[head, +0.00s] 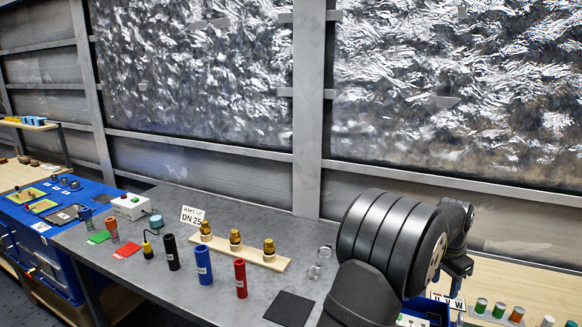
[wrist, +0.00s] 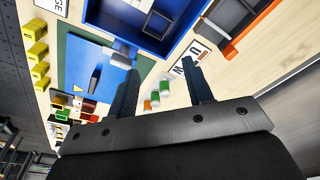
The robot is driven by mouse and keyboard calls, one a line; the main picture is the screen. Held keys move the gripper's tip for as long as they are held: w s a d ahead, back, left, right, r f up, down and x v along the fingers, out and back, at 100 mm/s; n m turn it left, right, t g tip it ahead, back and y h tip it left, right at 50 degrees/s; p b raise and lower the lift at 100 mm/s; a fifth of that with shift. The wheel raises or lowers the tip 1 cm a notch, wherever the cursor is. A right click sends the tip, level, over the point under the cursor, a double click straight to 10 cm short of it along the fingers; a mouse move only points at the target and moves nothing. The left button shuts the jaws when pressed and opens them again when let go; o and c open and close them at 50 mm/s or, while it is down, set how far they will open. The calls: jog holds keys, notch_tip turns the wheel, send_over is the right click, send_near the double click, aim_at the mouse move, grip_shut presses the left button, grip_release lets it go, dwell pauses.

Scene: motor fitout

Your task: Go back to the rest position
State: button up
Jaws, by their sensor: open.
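My gripper (wrist: 158,58) is open, its two dark fingers apart with nothing between them in the wrist view. In the head view my arm bulks at the lower right and hides most of the gripper. In the wrist view the fingers hang over a pale wooden bench top (wrist: 180,97), with a blue bin (wrist: 130,20) beyond them. No rest mark or stand shows in either view.
A grey bench (head: 180,250) carries black, blue (head: 204,265) and red (head: 240,278) cylinders, a wooden strip with brass fittings (head: 236,240), a DN 25 card (head: 192,216) and a black pad (head: 289,308). Yellow blocks (wrist: 38,50) stand at left in the wrist view.

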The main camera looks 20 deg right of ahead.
notch_tip(320, 180, down, 6)
jog(key=shift+f, duration=0.1)
